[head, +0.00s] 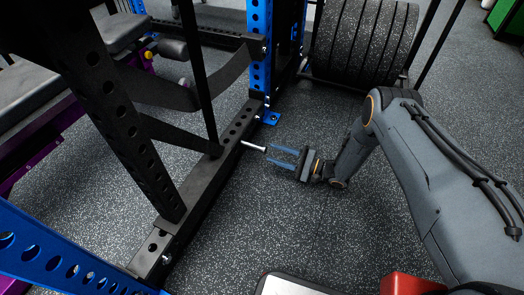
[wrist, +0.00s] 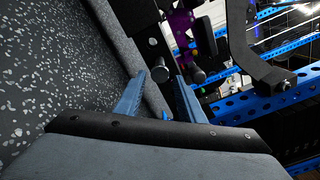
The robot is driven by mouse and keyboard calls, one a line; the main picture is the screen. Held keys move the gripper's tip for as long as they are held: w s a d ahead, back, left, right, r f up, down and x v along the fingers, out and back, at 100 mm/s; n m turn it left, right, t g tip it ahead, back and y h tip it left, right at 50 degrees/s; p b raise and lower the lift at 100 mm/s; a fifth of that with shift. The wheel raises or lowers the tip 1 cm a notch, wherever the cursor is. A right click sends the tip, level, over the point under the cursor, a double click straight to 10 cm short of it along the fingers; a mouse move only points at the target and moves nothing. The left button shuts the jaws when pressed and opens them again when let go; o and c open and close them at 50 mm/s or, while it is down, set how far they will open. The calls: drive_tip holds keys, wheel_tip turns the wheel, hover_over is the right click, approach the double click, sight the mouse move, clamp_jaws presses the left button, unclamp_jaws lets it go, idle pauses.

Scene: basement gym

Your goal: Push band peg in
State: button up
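The band peg (head: 253,146), a pale metal rod with a dark end cap, sticks out from the black lower rail (head: 229,139) of the rack. A length of pale shaft shows between rail and cap. My gripper (head: 269,155) is open, its two blue fingers parted and pointing at the peg's outer end. The cap is close to the fingertips; I cannot tell whether they touch. In the wrist view a round dark end, apparently the peg's cap (wrist: 160,71), shows between my gripper's fingers (wrist: 160,88). The peg's hole is hidden.
A blue upright (head: 260,50) with a floor foot stands beyond the peg. Weight plates (head: 362,40) are stored at the back. A bench (head: 40,85) lies left of the rail. A red object (head: 408,284) is at the bottom edge.

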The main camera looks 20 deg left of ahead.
sight(262, 149)
drive_tip(key=shift+w+a+b, duration=0.15)
drive_tip(key=shift+a+b, duration=0.25)
drive_tip(key=shift+a, duration=1.15)
drive_tip(key=shift+w+a+b, duration=0.1)
drive_tip(key=shift+a+b, duration=0.3)
drive_tip(key=shift+a, duration=1.15)
drive_tip(key=shift+a, duration=0.1)
clamp_jaws()
